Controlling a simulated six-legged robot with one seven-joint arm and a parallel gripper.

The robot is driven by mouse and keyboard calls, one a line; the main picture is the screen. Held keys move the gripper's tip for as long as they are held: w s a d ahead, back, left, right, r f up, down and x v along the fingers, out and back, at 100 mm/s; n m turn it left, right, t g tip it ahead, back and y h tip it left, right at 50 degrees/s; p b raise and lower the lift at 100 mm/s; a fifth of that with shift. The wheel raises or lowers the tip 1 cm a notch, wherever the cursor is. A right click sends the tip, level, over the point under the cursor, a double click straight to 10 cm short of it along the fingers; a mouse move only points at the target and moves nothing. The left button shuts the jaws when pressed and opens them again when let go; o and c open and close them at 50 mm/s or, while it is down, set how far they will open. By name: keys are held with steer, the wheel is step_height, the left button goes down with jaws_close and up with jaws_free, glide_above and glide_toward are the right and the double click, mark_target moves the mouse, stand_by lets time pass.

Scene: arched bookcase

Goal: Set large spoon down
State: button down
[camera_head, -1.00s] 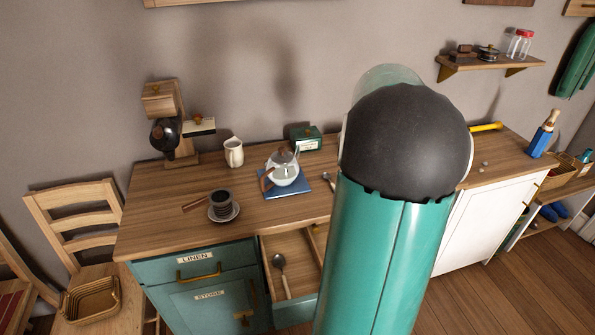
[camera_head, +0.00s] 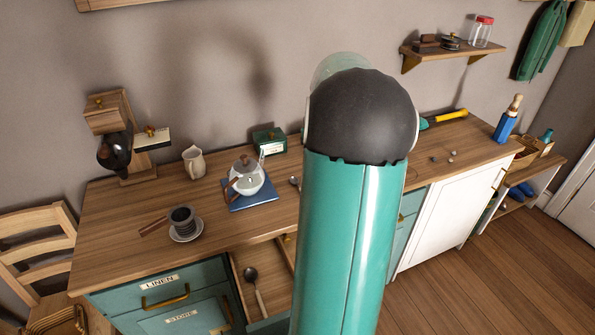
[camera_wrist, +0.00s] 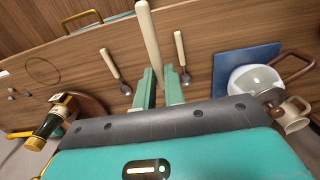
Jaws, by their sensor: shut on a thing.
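In the wrist view, my gripper (camera_wrist: 160,88) is shut on the long pale handle (camera_wrist: 149,38) of what appears to be the large spoon. The handle stretches away from the fingers over the wooden counter (camera_wrist: 220,45); the bowl is hidden, and I cannot tell whether the spoon touches the counter. Two smaller spoons with pale handles lie on either side, one left (camera_wrist: 115,68) and one right (camera_wrist: 181,55). In the head view, my arm hides the gripper and held spoon. One spoon (camera_head: 294,182) shows on the counter beside my arm.
A glass teapot (camera_head: 246,178) stands on a blue mat (camera_head: 252,200), with a white jug (camera_head: 194,161) nearby. A dark cup (camera_head: 182,218) sits on a saucer at left. A bottle (camera_wrist: 50,125) shows near the wrist's left.

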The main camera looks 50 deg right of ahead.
steer(key=w+d+f, duration=0.4)
steer(key=w+f, duration=0.1)
steer(key=w+d+f, duration=0.2)
steer(key=f, duration=0.1)
steer(key=shift+w+d+f, duration=0.1)
steer(key=shift+w, duration=0.2)
steer(key=shift+w+d+f, duration=0.1)
steer(key=shift+w+f, duration=0.05)
steer(key=shift+f, duration=1.55)
steer(key=shift+f, duration=0.2)
steer(key=c, duration=1.5)
jaws_free()
steer(key=shift+r, duration=0.1)
